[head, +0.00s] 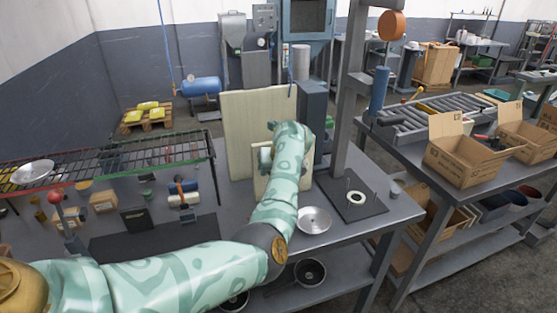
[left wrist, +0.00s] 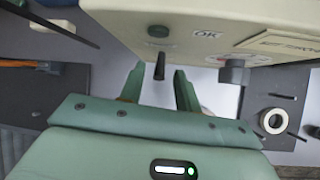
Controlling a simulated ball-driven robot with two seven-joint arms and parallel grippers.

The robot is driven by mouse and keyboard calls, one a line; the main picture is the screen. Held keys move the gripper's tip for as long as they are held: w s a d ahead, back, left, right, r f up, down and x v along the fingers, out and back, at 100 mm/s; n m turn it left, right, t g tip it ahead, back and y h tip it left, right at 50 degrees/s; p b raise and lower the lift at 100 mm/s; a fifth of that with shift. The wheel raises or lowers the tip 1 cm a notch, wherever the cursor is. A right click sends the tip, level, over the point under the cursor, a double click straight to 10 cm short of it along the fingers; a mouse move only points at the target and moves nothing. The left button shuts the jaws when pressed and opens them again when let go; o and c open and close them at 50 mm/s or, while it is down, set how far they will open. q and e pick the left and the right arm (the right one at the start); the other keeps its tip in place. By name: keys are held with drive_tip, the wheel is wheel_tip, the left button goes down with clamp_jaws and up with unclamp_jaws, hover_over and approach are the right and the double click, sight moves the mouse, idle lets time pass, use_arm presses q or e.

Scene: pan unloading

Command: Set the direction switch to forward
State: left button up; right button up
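A cream control box (left wrist: 215,22) fills the top of the left wrist view, with an "OK" label and another partly cut-off label. A dark switch lever (left wrist: 159,68) sticks out from it below a round dark fitting; its direction marking is not readable. My left gripper (left wrist: 158,90) is open, its two green fingers apart below the box, with the lever tip in line with the gap between them. I cannot tell whether they touch it. In the head view my patterned left arm covers most of the cream box (head: 299,177). My right gripper is not in view.
A grey knob (left wrist: 235,72) sits on the box to the right of the lever. A tall cream panel (head: 240,120) stands behind my arm. A metal pan (head: 314,220) and a white ring (head: 355,197) lie on the table to the right. A wire rack (head: 120,153) is at left.

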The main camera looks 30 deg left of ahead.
use_arm(q)
drive_tip(key=p+v, duration=0.3)
drive_tip(key=v, duration=1.2)
drive_tip(key=shift+r, duration=0.1)
